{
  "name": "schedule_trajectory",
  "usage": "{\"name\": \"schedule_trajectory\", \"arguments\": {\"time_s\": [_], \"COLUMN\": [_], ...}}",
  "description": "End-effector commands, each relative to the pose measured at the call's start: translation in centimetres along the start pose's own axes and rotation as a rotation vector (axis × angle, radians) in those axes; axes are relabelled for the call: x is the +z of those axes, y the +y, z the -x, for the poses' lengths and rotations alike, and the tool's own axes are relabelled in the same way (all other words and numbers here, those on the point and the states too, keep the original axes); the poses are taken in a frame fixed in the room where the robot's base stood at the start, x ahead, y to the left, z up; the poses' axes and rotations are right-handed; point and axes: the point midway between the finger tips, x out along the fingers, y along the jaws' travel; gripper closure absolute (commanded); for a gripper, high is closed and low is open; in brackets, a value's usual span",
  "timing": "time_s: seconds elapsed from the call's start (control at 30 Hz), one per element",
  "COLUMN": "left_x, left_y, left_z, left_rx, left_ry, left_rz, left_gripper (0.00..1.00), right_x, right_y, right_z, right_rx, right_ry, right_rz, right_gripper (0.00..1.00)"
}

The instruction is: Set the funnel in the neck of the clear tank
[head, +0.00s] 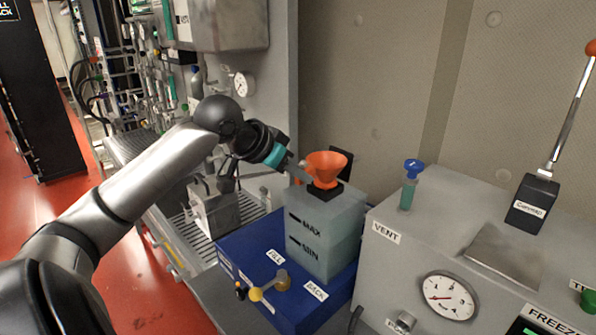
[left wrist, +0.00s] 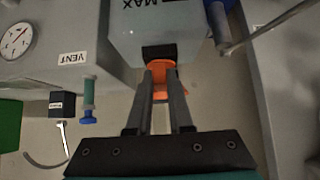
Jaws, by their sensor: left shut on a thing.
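The orange funnel (head: 325,164) is upright over the black neck (head: 325,189) on top of the clear tank (head: 322,235), which has MAX and MIN marks. Its lower end meets the neck in the picture; I cannot tell how deep it sits. My left gripper (head: 302,168) comes in from the left and is shut on the funnel's side. In the left wrist view the funnel (left wrist: 160,72) shows between the two fingers, in line with the neck (left wrist: 158,52) and the tank (left wrist: 150,22). My right gripper is not in view.
The tank stands on a blue base (head: 255,250) with FILL and BACK labels and a brass valve (head: 268,290). To the right is a grey cabinet (head: 395,270) with a VENT label, a blue-topped tube (head: 410,183), a gauge and a tall lever. A wall stands behind.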

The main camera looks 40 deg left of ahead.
Motion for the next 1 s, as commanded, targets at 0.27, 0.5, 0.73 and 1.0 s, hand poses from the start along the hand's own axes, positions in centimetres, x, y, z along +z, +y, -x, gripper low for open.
{"name": "schedule_trajectory", "arguments": {"time_s": [0.27,0.5,0.73,1.0], "left_x": [0.06,0.06,0.06,0.09], "left_y": [0.0,0.01,0.0,0.0], "left_z": [-0.06,-0.06,-0.06,0.7], "left_rx": [0.0,0.0,0.0,0.001], "left_ry": [0.001,0.001,0.0,0.0], "left_rz": [0.0,0.0,0.0,0.0], "left_gripper": [1.0,0.54,0.46,0.46], "right_x": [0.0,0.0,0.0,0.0], "right_y": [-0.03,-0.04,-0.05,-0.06], "right_z": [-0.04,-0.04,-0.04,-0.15], "right_rx": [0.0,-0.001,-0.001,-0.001], "right_ry": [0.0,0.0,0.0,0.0], "right_rz": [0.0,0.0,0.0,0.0], "right_gripper": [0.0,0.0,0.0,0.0]}}
